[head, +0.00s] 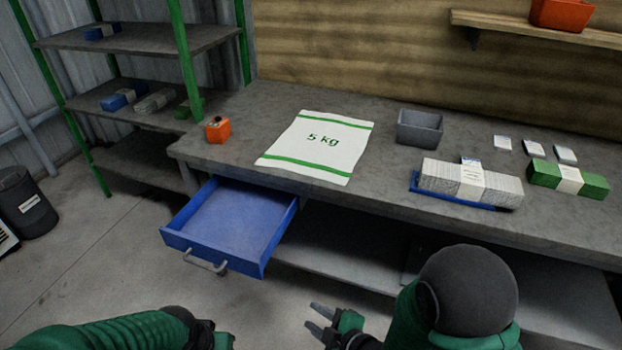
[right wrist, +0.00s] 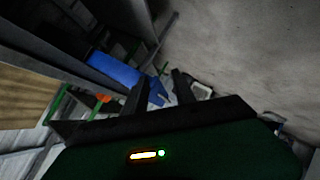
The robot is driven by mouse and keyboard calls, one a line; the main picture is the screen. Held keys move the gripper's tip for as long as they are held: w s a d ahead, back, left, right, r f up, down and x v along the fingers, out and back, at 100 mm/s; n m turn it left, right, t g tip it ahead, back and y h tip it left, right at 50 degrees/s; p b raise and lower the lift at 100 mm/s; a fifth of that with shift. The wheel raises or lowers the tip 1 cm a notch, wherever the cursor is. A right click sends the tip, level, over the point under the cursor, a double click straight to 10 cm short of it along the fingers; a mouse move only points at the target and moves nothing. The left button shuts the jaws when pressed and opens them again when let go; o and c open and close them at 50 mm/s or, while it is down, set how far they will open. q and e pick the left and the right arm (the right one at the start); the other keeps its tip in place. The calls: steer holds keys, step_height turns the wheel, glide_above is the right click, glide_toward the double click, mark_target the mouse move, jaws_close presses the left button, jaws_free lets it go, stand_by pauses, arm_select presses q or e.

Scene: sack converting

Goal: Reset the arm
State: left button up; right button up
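My right gripper (head: 321,318) is low in front of the bench in the head view, right of the open drawer and touching nothing. Its two fingers are apart with nothing between them; they also show apart in the right wrist view (right wrist: 160,88). My left arm comes in at the bottom left of the head view. Only part of my left gripper (head: 222,340) shows at the bottom edge, and its fingers are hidden.
A blue drawer (head: 225,222) stands pulled out, empty, under the grey bench (head: 270,102). On the bench lie a 5 kg sack (head: 318,158), an orange device (head: 217,130), a grey bin (head: 419,128) and banded bundles (head: 470,182). Shelves (head: 140,38) stand left. The floor in front is clear.

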steer(key=d+m+g+h, duration=0.2)
steer(key=d+m+h, duration=0.5)
steer(key=d, duration=0.5)
steer(key=s+d+r+m+g, duration=0.4)
steer(key=s+d+m, duration=0.2)
steer(key=s+m, duration=0.4)
step_height(320, 180, up, 20)
steer(key=p, duration=2)
steer(key=shift+d+r+g, duration=0.15)
steer(key=shift+d+g, duration=0.05)
steer(key=shift+g, duration=0.1)
